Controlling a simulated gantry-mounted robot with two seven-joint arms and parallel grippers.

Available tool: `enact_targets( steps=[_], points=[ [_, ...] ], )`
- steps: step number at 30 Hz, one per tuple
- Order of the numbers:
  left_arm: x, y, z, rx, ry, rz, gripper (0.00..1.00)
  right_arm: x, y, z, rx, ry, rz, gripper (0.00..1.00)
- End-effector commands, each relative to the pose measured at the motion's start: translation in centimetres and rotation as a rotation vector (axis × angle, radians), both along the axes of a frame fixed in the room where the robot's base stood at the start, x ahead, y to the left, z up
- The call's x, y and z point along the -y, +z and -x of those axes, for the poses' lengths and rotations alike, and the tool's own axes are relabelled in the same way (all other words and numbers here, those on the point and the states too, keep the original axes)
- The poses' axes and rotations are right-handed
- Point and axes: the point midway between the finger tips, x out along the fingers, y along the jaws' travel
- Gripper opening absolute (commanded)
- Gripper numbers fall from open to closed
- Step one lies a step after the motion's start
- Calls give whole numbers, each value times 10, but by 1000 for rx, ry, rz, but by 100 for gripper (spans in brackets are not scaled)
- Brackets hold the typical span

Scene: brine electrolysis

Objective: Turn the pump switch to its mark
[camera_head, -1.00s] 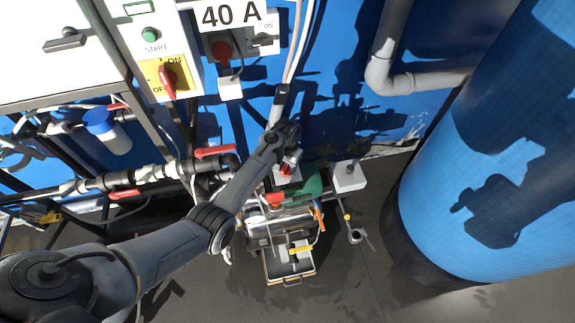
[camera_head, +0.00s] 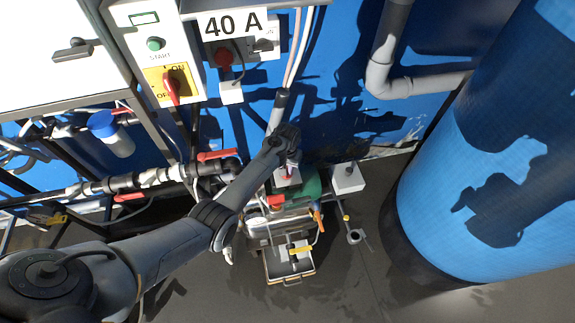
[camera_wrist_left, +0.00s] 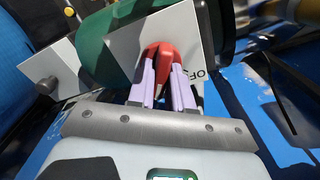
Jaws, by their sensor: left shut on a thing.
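The pump switch is a red knob (camera_wrist_left: 160,60) on a pale square plate (camera_wrist_left: 128,42) with lettering that reads "OF" beside it, partly cut off. My left gripper (camera_wrist_left: 162,78) is shut on the red knob, with one pale purple finger on each side of it. In the head view my left gripper (camera_head: 290,160) reaches down to the switch, whose red part (camera_head: 287,177) shows just below it. The green pump body (camera_head: 310,187) lies beside the switch and also fills the back of the wrist view (camera_wrist_left: 97,30). No mark for the knob can be made out. My right gripper is not in view.
A panel with another red switch on a yellow plate (camera_head: 170,87) hangs at the upper left. Pipes with red-handled valves (camera_head: 217,155) run at the left. A big blue tank (camera_head: 490,170) stands at the right. A white box (camera_head: 348,179) sits right of the pump.

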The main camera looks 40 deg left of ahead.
Motion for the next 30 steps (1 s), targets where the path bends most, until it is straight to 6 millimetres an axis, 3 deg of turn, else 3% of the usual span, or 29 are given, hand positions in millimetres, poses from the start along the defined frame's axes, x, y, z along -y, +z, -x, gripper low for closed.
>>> enact_targets(
  steps=[3, 12, 30],
  points=[
    [0, 4, 1, -2, 107, 2, 0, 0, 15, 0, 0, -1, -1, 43],
    [-1, 3, 1, 0, 394, 1, 0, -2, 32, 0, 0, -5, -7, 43],
    [-3, 0, 4, -1, 962, 2, 0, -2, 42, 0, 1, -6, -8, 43]
  ],
)
